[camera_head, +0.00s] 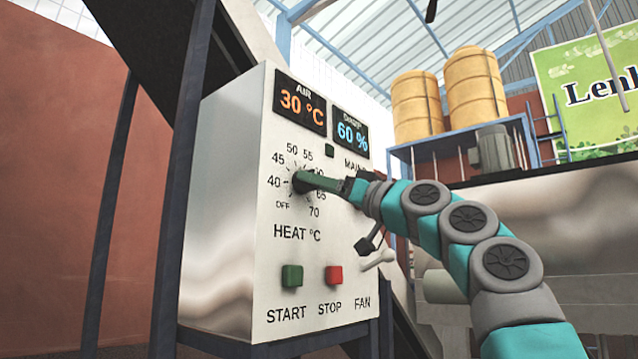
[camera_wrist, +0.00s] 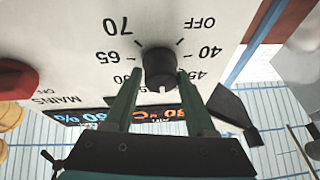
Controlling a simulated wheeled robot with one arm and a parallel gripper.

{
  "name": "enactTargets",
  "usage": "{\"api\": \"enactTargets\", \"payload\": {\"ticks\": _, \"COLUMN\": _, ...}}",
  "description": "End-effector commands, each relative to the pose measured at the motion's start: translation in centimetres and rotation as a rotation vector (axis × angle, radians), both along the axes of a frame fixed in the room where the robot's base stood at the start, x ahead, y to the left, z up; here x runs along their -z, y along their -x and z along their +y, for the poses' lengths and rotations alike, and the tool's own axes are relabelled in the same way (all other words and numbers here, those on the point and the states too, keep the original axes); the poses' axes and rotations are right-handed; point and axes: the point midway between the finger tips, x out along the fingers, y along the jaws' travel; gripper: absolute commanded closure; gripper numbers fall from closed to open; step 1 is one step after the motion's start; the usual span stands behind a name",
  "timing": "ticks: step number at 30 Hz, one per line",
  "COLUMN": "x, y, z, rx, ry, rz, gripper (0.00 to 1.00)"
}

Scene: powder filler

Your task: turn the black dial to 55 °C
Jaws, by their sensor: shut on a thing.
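The black dial (camera_head: 301,182) sits on the white control panel, ringed by marks from OFF and 40 up to 70. In the wrist view, where the panel appears upside down, the dial (camera_wrist: 159,68) is between the two green fingers of my gripper (camera_wrist: 161,74). My gripper (camera_head: 310,181) is shut on the dial, one finger on each side. A small pale mark on the dial faces down in the wrist view, between the 45 and 60 labels. I cannot read the 50 and 55 labels there, so the exact setting is unclear. The air display (camera_head: 300,103) reads 30 °C.
Below the dial are a green START button (camera_head: 292,275), a red STOP button (camera_head: 333,275) and a pale FAN lever (camera_head: 378,260). A second display (camera_head: 350,132) reads 60 %. A dark support post (camera_head: 185,180) stands left of the panel box. My arm comes in from the right.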

Motion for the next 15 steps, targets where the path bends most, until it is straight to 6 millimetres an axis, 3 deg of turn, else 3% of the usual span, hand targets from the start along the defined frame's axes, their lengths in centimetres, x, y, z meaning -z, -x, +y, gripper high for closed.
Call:
{"api": "enactTargets", "payload": {"ticks": 2, "x": 0.00, "y": 0.01, "z": 0.01, "rx": 0.000, "ry": 0.000, "rz": 0.000, "gripper": 0.66}}
{"api": "enactTargets", "payload": {"ticks": 11, "x": 0.00, "y": 0.00, "z": 0.01, "rx": 0.000, "ry": 0.000, "rz": 0.000, "gripper": 1.00}}
{"api": "enactTargets", "payload": {"ticks": 15, "x": 0.04, "y": 0.03, "z": 0.07, "rx": 0.000, "ry": -0.010, "rz": 0.013, "gripper": 1.00}}
